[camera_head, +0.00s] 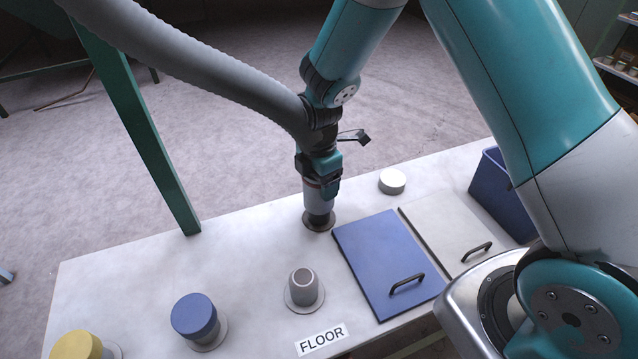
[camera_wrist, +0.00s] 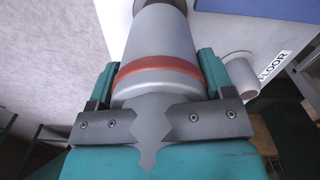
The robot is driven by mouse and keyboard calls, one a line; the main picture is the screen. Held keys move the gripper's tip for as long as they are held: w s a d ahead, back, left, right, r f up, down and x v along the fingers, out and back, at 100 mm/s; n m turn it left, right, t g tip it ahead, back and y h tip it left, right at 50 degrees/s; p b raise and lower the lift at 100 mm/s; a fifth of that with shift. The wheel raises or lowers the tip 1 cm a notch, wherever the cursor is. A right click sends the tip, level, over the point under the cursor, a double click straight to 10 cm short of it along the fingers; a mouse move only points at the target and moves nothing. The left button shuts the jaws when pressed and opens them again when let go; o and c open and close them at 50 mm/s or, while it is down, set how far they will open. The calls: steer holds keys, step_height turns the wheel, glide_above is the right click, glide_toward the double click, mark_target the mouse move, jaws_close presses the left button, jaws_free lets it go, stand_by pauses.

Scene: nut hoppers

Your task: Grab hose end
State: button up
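The grey ribbed hose (camera_head: 215,72) comes down from the upper left to my gripper. Its end (camera_head: 319,200) is a pale grey nozzle pointing down at a dark round fitting (camera_head: 318,222) near the table's back edge; I cannot tell whether it is seated there. In the wrist view the hose end (camera_wrist: 158,52) is a grey cylinder with an orange-red band. My gripper (camera_head: 320,175) is around it, and in the wrist view its teal fingers (camera_wrist: 158,80) press against both sides at the band.
The white table (camera_head: 130,275) holds an open grey port (camera_head: 304,287), a blue-capped port (camera_head: 195,316) and a yellow-capped port (camera_head: 78,346). Loose white cap (camera_head: 392,181), blue lid (camera_head: 380,260), pale lid (camera_head: 440,225) and blue bin (camera_head: 495,195) lie right. A green post (camera_head: 140,120) stands left.

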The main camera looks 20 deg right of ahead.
steer(key=shift+c, duration=1.4)
steer(key=shift+r, duration=0.1)
